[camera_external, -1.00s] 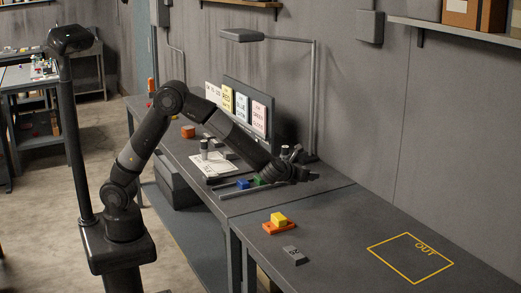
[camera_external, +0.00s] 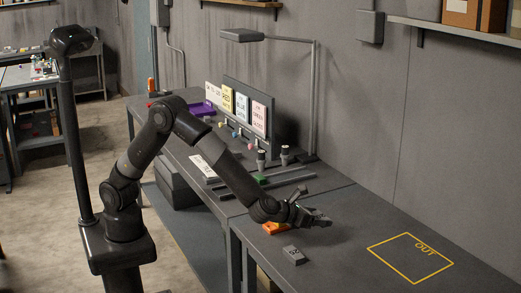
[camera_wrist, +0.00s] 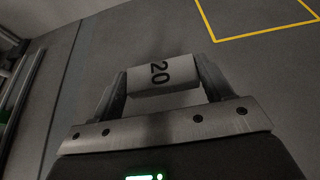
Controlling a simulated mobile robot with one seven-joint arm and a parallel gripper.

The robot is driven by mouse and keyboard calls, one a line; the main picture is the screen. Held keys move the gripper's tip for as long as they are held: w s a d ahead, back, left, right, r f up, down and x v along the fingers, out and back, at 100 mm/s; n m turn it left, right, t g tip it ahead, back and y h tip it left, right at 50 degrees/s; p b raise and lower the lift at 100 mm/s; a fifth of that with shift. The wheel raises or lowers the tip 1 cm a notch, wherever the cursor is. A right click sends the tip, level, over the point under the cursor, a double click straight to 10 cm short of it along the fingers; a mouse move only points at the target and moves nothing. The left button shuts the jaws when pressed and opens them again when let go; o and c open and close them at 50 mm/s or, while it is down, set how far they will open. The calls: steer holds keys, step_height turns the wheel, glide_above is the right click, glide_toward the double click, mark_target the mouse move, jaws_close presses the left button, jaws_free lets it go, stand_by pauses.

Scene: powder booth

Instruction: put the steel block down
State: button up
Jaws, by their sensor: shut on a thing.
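My gripper (camera_external: 318,220) is shut on a grey steel block (camera_wrist: 162,77). In the wrist view the block sits between both fingers, with a dark "20" on its face. In the external view my gripper is over the near table, left of the yellow OUT outline (camera_external: 390,240). The held block is too small to make out clearly there, and its height above the table is hard to tell. In the wrist view part of the yellow outline (camera_wrist: 250,36) lies beyond the block, at upper right.
Another grey marked block (camera_external: 293,255) lies on the near table, close to my gripper. A lamp (camera_external: 243,36) and upright signs (camera_external: 242,108) stand on the far table. The inside of the OUT outline is bare.

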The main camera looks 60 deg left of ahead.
glide_above(326, 235)
steer(key=f, duration=0.4)
steer(key=shift+s+d+f, duration=0.1)
steer(key=shift+s, duration=0.1)
steer(key=shift+f, duration=2)
steer(key=shift+f, duration=0.1)
steer(key=o, duration=1.1)
steer(key=shift+f, duration=0.1)
